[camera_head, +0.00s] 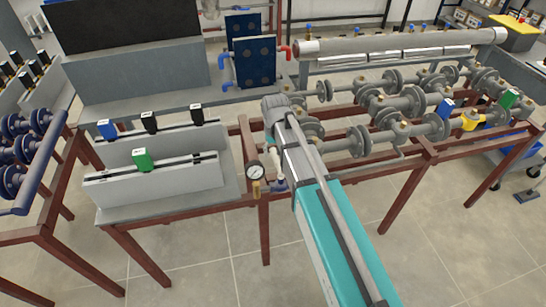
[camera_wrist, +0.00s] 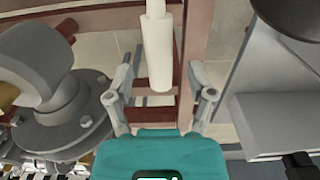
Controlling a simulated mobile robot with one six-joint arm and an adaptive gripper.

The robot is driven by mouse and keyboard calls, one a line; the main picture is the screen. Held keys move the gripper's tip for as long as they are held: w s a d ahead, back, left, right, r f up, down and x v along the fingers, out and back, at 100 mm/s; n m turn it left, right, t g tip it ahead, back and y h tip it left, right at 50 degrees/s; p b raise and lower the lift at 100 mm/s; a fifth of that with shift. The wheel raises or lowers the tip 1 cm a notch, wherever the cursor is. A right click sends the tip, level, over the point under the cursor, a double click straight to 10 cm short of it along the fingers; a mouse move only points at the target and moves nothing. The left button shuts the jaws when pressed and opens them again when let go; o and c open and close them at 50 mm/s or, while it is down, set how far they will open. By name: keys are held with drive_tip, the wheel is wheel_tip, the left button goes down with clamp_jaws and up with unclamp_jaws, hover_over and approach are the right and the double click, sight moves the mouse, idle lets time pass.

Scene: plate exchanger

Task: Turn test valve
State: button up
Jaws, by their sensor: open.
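In the wrist view, my gripper (camera_wrist: 160,98) has its two fingers spread apart, one on each side of a pale cylindrical piece (camera_wrist: 158,55). The piece has a narrower neck at the top of the picture, and its lower end lies in line with the gap. I see no finger touching it, and I cannot tell whether it is the test valve. In the head view, a round pressure gauge (camera_head: 257,172) with a brass fitting (camera_head: 256,189) is just left of my arm, beside a small pale fitting (camera_head: 278,178). My arm hides most of that spot, and the gripper cannot be made out there.
A grey flanged pipe (camera_wrist: 65,120) is close to the left finger in the wrist view. A grey block (camera_wrist: 270,125) is at the right. In the head view, flanged pipes (camera_head: 400,105) fill the right, and valve blocks (camera_head: 155,180) stand on the left bench.

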drive_tip(key=shift+f+b, duration=0.35)
drive_tip(key=shift+f, duration=0.2)
